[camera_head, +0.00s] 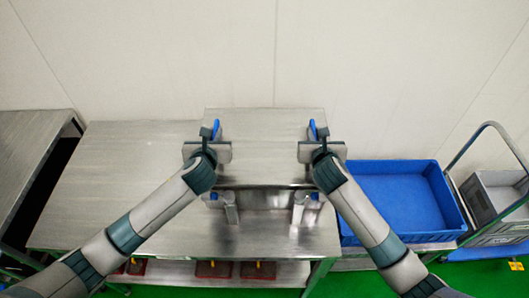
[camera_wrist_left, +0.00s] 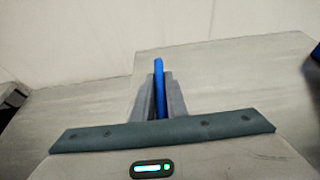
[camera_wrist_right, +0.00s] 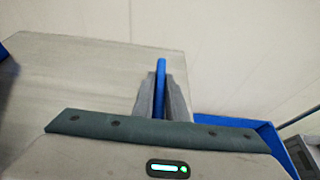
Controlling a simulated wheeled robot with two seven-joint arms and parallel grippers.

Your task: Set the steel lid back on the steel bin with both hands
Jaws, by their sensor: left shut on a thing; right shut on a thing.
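The steel lid (camera_head: 262,150) is a flat rectangular plate at the middle of the head view, with a blue handle on its left side (camera_head: 216,128) and another on its right side (camera_head: 312,130). My left gripper (camera_head: 213,135) is shut on the left blue handle, which stands between its fingers in the left wrist view (camera_wrist_left: 159,90). My right gripper (camera_head: 317,135) is shut on the right blue handle, seen between its fingers in the right wrist view (camera_wrist_right: 161,88). The steel bin (camera_head: 262,200) shows only as a strip below the lid's front edge; whether the lid touches it is hidden.
A steel table (camera_head: 130,170) spreads around the bin, bare on its left. A blue crate (camera_head: 400,195) stands to the right, beside a cart with a grey crate (camera_head: 495,195). Another steel table (camera_head: 25,150) is at the far left. A wall is behind.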

